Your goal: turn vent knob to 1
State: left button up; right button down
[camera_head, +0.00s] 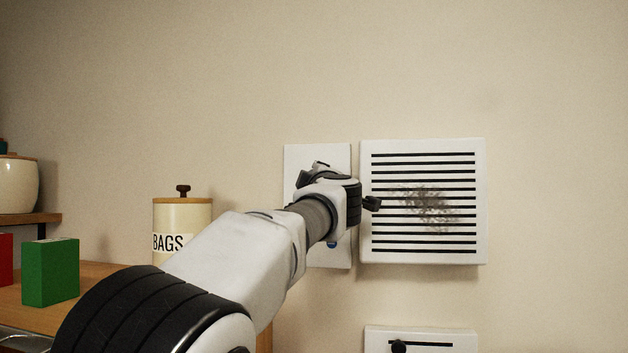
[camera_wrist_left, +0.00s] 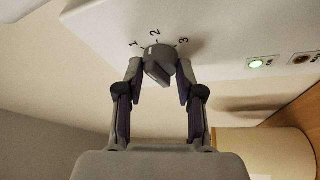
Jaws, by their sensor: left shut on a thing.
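The vent knob (camera_wrist_left: 158,62) is a grey round knob with a raised grip bar, on a white wall plate (camera_head: 330,153). The marks 1, 2 and 3 stand in an arc around it in the left wrist view, with 2 in the middle. The grip bar looks tilted; I cannot tell which number it points to. My left gripper (camera_wrist_left: 160,76) is shut on the knob, one finger on each side. In the head view my left gripper (camera_head: 338,187) covers the knob. My right gripper is not in view.
A white slatted vent (camera_head: 423,255) with a dark smudge is close right of the plate. A lit green light (camera_wrist_left: 257,63) is on the plate. A BAGS canister (camera_head: 182,220) and a green box (camera_head: 50,272) stand left. Another slotted control (camera_head: 420,335) is below the vent.

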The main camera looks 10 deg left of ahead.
pick_arm(q)
jog(key=n+g, duration=0.1)
jog(key=n, duration=0.2)
jog(key=r+n+g, duration=0.1)
jog(key=n, duration=0.1)
jog(key=shift+d+n, duration=0.1)
jog(key=shift+n, duration=0.3)
dwell(0.4)
jog(key=o, duration=1.2)
jog(key=shift+f, duration=0.1)
jog(key=shift+c, duration=0.2)
jog(key=shift+w+f, duration=0.2)
jog(key=shift+w, duration=0.05)
jog(key=shift+s, duration=0.1)
